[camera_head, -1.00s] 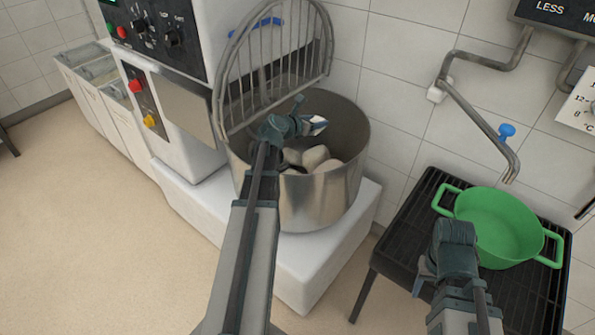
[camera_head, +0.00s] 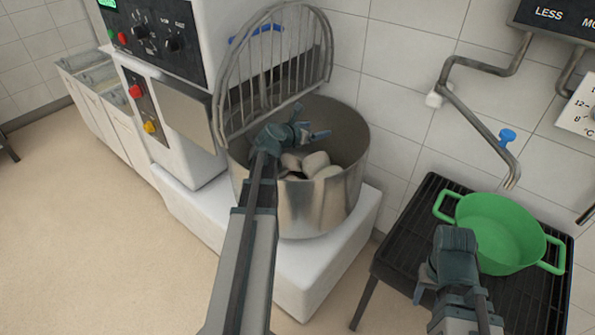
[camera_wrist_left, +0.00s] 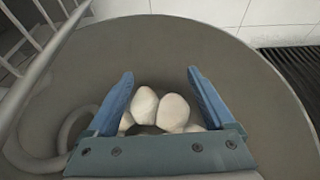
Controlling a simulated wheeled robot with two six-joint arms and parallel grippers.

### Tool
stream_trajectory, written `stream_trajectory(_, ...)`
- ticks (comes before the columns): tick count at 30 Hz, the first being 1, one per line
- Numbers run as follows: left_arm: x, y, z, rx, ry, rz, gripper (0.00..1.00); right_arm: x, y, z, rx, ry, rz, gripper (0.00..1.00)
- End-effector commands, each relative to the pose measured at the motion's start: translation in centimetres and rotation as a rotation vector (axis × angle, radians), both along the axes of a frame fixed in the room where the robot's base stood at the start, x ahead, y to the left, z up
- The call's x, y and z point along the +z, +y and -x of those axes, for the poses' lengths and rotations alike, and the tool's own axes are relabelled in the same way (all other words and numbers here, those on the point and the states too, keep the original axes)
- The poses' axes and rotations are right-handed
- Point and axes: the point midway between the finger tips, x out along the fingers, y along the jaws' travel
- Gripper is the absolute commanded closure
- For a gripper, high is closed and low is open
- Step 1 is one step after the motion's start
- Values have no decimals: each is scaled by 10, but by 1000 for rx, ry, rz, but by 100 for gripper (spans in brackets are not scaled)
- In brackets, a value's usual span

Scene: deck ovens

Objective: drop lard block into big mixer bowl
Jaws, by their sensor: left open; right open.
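The big steel mixer bowl (camera_head: 322,205) stands on the mixer's white base, its top open. Several pale rounded lumps (camera_head: 316,161) lie in it, and they also show in the left wrist view (camera_wrist_left: 172,112). I cannot tell which of them, if any, is the lard block. My left gripper (camera_head: 314,131) is over the bowl's opening, with its blue fingers apart and nothing between them; the left wrist view shows the open fingers (camera_wrist_left: 160,74) above the lumps. My right gripper (camera_head: 422,284) is open, beside the green pot.
The raised wire guard (camera_head: 275,75) stands at the bowl's back left, close to my left arm. A green pot (camera_head: 497,228) sits on a black rack (camera_head: 400,255) at right. A bent pipe with a blue tap (camera_head: 507,135) hangs over it.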

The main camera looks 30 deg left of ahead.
Motion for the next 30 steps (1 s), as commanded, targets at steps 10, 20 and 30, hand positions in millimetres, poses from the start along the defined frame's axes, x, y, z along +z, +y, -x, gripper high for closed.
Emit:
stream_trajectory(10,33,4,72,3,0,0,13,33,0,0,0,0,0,50)
stream_trajectory(20,48,8,113,2,0,-1,13,48,0,0,0,0,0,50)
stream_trajectory(30,49,9,119,1,0,-1,13,49,0,0,0,0,0,50)
